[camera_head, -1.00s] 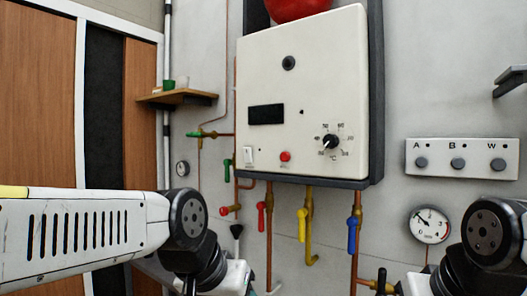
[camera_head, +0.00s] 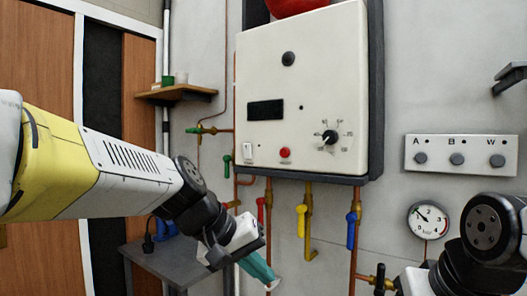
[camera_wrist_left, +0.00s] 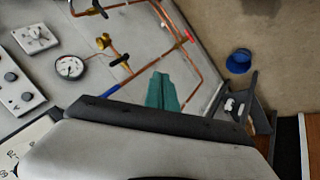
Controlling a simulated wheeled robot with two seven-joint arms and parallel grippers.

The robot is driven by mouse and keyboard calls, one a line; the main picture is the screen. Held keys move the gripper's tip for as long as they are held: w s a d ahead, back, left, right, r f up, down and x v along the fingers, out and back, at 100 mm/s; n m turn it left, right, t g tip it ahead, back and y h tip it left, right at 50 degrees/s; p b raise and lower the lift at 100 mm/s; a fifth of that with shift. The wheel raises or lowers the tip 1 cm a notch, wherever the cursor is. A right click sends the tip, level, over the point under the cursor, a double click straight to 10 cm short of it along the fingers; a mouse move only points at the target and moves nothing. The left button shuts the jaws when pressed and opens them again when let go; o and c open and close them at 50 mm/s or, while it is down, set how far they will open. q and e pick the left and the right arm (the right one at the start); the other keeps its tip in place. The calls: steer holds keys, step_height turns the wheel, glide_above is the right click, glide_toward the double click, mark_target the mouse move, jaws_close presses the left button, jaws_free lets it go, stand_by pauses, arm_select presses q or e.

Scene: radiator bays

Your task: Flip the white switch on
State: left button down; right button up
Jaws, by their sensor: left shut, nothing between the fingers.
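The white switch (camera_head: 248,152) is a small rocker on the lower left of the cream boiler front (camera_head: 300,70), left of a red button (camera_head: 285,153). Its exact rocker position is too small to tell. My left gripper (camera_head: 264,273), with teal fingers, is below the boiler, well below and apart from the switch. Its fingers also show shut and empty in the left wrist view (camera_wrist_left: 163,92), where I cannot make out the switch. My right arm shows at the lower right of the head view, but its gripper is out of view.
Copper pipes with red (camera_head: 260,210), yellow (camera_head: 301,220) and blue (camera_head: 351,231) valve handles hang under the boiler. A knob panel (camera_head: 462,142) and a gauge (camera_head: 428,219) are at right. A wooden shelf (camera_head: 176,92) and grey table (camera_head: 172,268) are at left.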

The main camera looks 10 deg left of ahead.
mark_target(247, 148)
arm_select(q)
steer(key=w+a+r+n+t+h, duration=0.2)
steer(key=w+a+r+n+t, duration=0.1)
steer(key=w+r, duration=0.4)
steer(key=w+a+r+n+t+h, duration=0.25)
steer(key=w+r, duration=0.25)
steer(key=w, duration=0.4)
steer(key=w+a+r+n+t+y, duration=0.1)
steer(key=w+a+r+n+t, duration=0.1)
steer(key=a, duration=0.5)
steer(key=w+a+r+n+t+y, duration=0.1)
steer(key=w+a+r+n+t, duration=0.2)
steer(key=w+a+r+t, duration=0.2)
steer(key=a, duration=0.2)
steer(key=shift+w+a+r, duration=0.15)
steer(key=shift+a+r, duration=0.1)
steer(key=shift+a, duration=0.1)
steer(key=shift+n, duration=0.25)
steer(key=x, duration=1.3)
steer(key=shift+w+f, duration=0.15)
steer(key=shift+f, duration=0.05)
steer(key=shift+w+d+r, duration=0.1)
steer(key=shift+w+d, duration=0.05)
steer(key=shift+w, duration=0.2)
